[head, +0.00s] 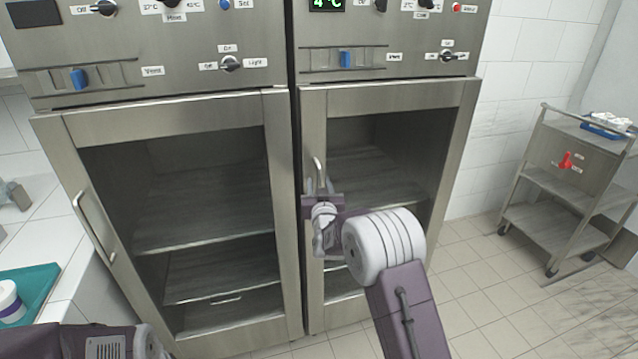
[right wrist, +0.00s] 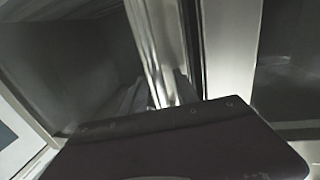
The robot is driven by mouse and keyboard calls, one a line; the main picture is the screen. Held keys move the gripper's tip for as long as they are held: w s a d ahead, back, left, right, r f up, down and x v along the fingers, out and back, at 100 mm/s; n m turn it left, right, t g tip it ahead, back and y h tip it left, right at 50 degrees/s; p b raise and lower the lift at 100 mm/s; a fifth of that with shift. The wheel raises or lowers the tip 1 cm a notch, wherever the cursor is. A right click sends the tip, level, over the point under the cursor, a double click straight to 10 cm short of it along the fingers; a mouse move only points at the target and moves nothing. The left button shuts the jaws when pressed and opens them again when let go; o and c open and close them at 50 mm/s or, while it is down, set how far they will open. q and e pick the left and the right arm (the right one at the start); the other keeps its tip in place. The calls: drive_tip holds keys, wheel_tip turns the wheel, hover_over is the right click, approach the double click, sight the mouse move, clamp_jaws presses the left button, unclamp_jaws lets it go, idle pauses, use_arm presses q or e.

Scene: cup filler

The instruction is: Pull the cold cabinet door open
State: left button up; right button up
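The cold cabinet (head: 388,100) is the right one of two steel cabinets, under a green "4°C" display (head: 327,4). Its glass-fronted door looks shut against the frame. A vertical bar handle (head: 317,168) sits on the door's left side. My right gripper (head: 320,190) is at the lower part of this handle. In the right wrist view the pale handle bar (right wrist: 150,48) runs down to the finger area, and its lower end is hidden behind the dark gripper body. How tightly the fingers sit on the bar does not show. My left gripper is outside the head view.
The left cabinet (head: 168,118) stands close beside, with its own handle (head: 93,226). A steel trolley (head: 566,185) stands at the far right. A counter with a teal tray (head: 40,285) is at the left. Tiled floor (head: 500,290) is clear at right.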

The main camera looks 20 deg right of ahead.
clamp_jaws()
idle(1.4)
